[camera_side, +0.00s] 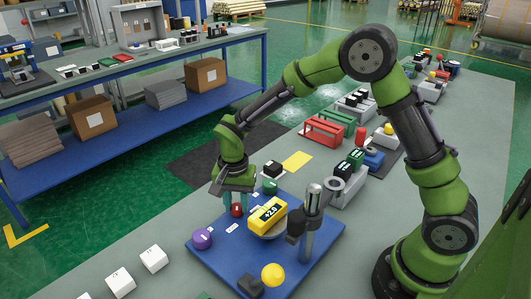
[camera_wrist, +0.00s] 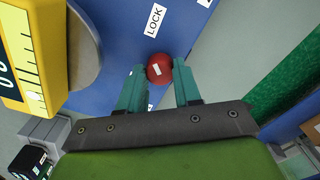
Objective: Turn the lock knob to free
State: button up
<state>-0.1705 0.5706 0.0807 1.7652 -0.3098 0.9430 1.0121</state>
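The lock knob is a small red ball (camera_side: 237,210) on the blue board (camera_side: 218,255). It also shows as a red ball (camera_wrist: 160,68) in the wrist view, with a white tag on it. A white label reading LOCK (camera_wrist: 154,20) lies on the board beside it. My gripper (camera_side: 238,203) points down at the knob. In the wrist view its two teal fingers (camera_wrist: 160,72) stand one on each side of the knob, their tips close against its edges. I cannot tell whether they press on it. The knob's underside is hidden.
A yellow meter reading (camera_side: 268,214) sits on a round base right of my gripper. White cubes (camera_side: 153,259) stand on the table to the left.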

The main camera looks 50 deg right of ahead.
jog(key=shift+c, duration=0.9)
jog(key=shift+n, duration=0.3)
jog(key=n, duration=0.3)
jog(key=shift+n, duration=0.3)
jog(key=n, duration=0.4)
jog(key=shift+n, duration=0.3)
jog(key=n, duration=0.4)
jog(key=shift+r+n, duration=0.1)
jog(key=shift+n, duration=2.4)
jog(key=o, duration=1)
